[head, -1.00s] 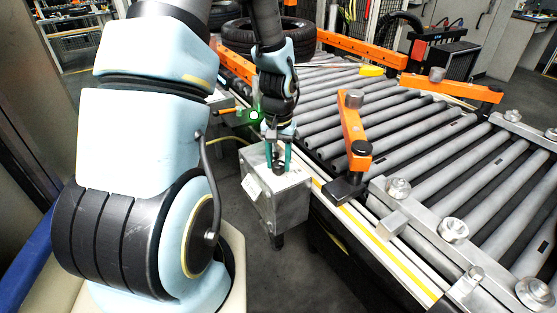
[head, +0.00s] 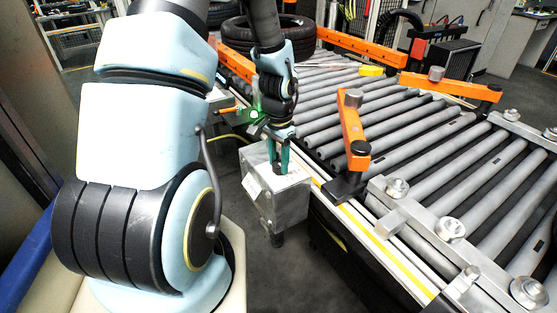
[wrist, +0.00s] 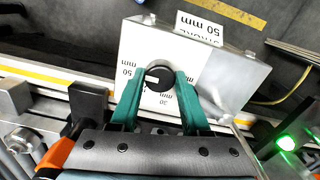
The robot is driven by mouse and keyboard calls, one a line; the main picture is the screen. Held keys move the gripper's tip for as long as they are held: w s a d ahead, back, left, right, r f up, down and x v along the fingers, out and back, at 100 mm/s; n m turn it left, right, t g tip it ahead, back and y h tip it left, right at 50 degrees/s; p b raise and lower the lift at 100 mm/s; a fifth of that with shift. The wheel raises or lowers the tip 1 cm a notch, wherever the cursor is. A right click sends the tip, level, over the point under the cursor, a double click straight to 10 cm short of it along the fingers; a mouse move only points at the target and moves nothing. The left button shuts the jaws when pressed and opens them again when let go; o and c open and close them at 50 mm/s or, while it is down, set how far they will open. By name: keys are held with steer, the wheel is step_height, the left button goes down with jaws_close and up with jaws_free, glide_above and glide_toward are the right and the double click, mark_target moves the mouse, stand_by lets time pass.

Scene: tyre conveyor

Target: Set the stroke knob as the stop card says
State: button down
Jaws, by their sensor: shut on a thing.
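The stroke knob (wrist: 160,77) is a round black knob on top of a pale metal box (wrist: 225,85); the box also shows in the head view (head: 285,203). My gripper (wrist: 158,80) is shut on the knob, with one green finger on each side. In the head view my gripper (head: 279,168) points down onto the box top. The stop card (wrist: 200,28) is white and reads "STROKE 50 mm". Around the knob are a "50 mm" label at left and a "30 mm" label below; another is partly hidden by a finger. A pale mark shows on the knob's left side; its exact alignment is unclear.
The roller conveyor (head: 400,140) runs close beside the box. An orange stop arm (head: 353,130) stands at its near edge. A green lamp (wrist: 287,142) glows near the box. A tyre (head: 270,35) lies at the back. Floor is clear before the box.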

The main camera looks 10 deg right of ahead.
mark_target(278, 163)
stand_by(0.3)
steer(key=shift+c, duration=1.9)
jaws_free()
step_height(278, 163, up, 11)
steer(key=b, duration=0.1)
steer(key=s+a+r+n, duration=0.1)
steer(key=s+a+n, duration=0.2)
steer(key=a+n, duration=0.2)
steer(key=s+a+r+n+t, duration=0.1)
steer(key=s+a+n, duration=0.3)
steer(key=a, duration=0.4)
steer(key=shift+s+r+n+t, duration=0.3)
steer(key=shift+r+n, duration=0.1)
steer(key=shift+r, duration=0.1)
